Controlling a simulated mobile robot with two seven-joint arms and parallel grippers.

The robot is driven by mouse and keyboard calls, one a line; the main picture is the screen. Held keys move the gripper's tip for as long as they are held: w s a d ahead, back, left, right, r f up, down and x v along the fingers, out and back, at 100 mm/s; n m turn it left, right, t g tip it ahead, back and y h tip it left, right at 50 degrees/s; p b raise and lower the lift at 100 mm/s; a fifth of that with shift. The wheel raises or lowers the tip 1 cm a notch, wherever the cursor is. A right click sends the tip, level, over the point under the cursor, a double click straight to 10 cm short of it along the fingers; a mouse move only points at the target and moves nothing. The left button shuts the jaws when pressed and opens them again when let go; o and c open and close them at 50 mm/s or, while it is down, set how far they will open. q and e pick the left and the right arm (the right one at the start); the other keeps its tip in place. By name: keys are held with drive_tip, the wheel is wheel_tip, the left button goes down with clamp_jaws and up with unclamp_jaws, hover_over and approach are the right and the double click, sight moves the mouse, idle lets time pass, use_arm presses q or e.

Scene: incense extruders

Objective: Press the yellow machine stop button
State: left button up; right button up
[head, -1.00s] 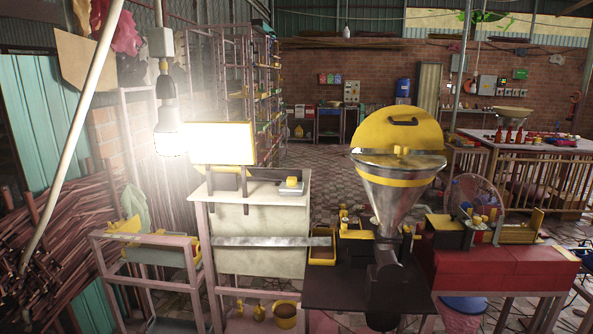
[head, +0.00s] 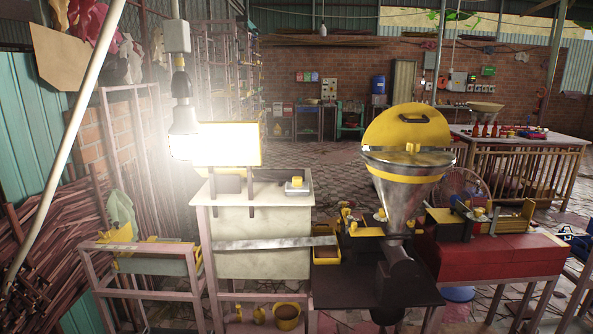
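The yellow machine (head: 405,129) has a round yellow lid tilted up over a metal hopper (head: 400,196) with a yellow band. Its dark body (head: 400,285) stands on a black table. Small yellow parts (head: 352,219) sit beside the hopper, too small to tell apart. A grey box with a yellow top piece (head: 297,184) lies on the pale table left of the machine. It may be a button box, but I cannot tell. No clearly marked stop button can be made out. Neither of my grippers is in view.
A pale table (head: 262,250) with a bright lit panel (head: 228,144) stands left of the machine. A lamp (head: 183,128) hangs there. A red table (head: 490,251) stands at right. A low rack (head: 145,262) is at left. Open tiled floor (head: 325,165) lies behind.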

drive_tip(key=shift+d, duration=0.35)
